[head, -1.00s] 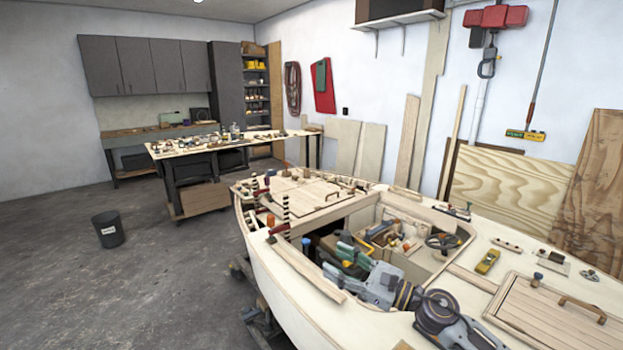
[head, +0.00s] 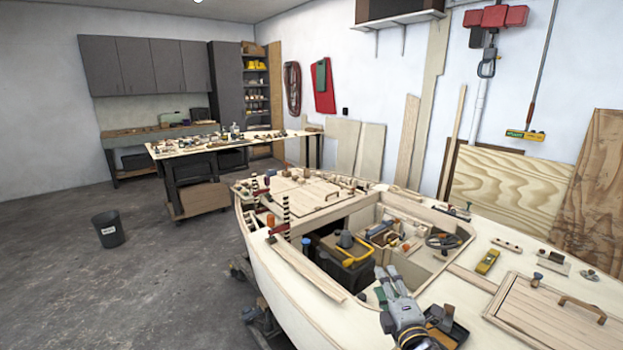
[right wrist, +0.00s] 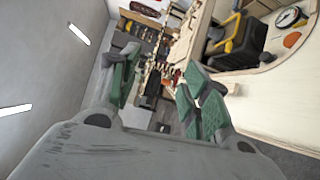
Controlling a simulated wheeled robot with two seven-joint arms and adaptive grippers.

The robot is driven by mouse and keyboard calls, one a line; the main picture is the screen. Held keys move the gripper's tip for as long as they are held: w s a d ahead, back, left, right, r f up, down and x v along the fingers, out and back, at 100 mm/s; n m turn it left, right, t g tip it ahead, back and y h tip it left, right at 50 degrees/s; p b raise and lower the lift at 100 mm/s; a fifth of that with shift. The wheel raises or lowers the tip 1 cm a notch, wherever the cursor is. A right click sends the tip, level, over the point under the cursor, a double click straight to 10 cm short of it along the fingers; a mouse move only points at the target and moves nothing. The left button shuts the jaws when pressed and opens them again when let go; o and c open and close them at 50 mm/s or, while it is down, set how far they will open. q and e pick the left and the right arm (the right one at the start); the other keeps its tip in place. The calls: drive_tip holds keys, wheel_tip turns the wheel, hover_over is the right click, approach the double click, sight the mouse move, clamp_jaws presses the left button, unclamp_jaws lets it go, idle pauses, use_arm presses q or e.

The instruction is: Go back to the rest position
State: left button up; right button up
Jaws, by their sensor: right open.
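My right gripper (head: 386,282) is at the bottom of the head view, over the near deck of the plywood hull (head: 290,300), on the near side of the hull's opening. Its green-padded fingers are apart and point away from me. In the right wrist view the open fingers (right wrist: 160,92) stand on either side with nothing held between them. The right arm comes in from the bottom edge. My left gripper is not in view.
A dark toolbox with a yellow handle (head: 352,250) sits in the hull opening. A dark tray (head: 449,326) lies close right of my gripper. A yellow tool (head: 488,261) and a hatch panel (head: 550,310) are on the right deck. Floor to the left is mostly clear.

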drive_tip(key=s+d+f+m+g+h, duration=0.1)
drive_tip(key=s+d+f+m+g, duration=0.1)
drive_tip(key=s+f+m+g, duration=0.35)
drive_tip(key=s+d+f+m+g+h, duration=0.25)
drive_tip(key=s+f+m, duration=0.35)
drive_tip(key=f, duration=0.3)
drive_tip(key=s+a+f+m+g+y, duration=0.1)
drive_tip(key=s+f+m+g, duration=0.2)
drive_tip(key=s, duration=0.4)
drive_tip(key=s+f+m+g+y, duration=0.1)
drive_tip(key=s+f+m+g, duration=0.25)
drive_tip(key=s, duration=0.45)
wheel_tip(320, 180, down, 30)
drive_tip(key=s+g+p, duration=0.1)
drive_tip(key=s+p, duration=0.1)
drive_tip(key=p, duration=0.1)
drive_tip(key=s+d+f+p, duration=0.1)
drive_tip(key=s+d+f, duration=0.1)
drive_tip(key=s+f, duration=0.6)
drive_tip(key=s+d+f+g+p, duration=0.1)
drive_tip(key=s+d+f+p, duration=0.1)
drive_tip(key=s+f, duration=0.7)
drive_tip(key=s, duration=0.5)
drive_tip(key=shift+s+f, duration=0.2)
drive_tip(key=shift+s, duration=0.05)
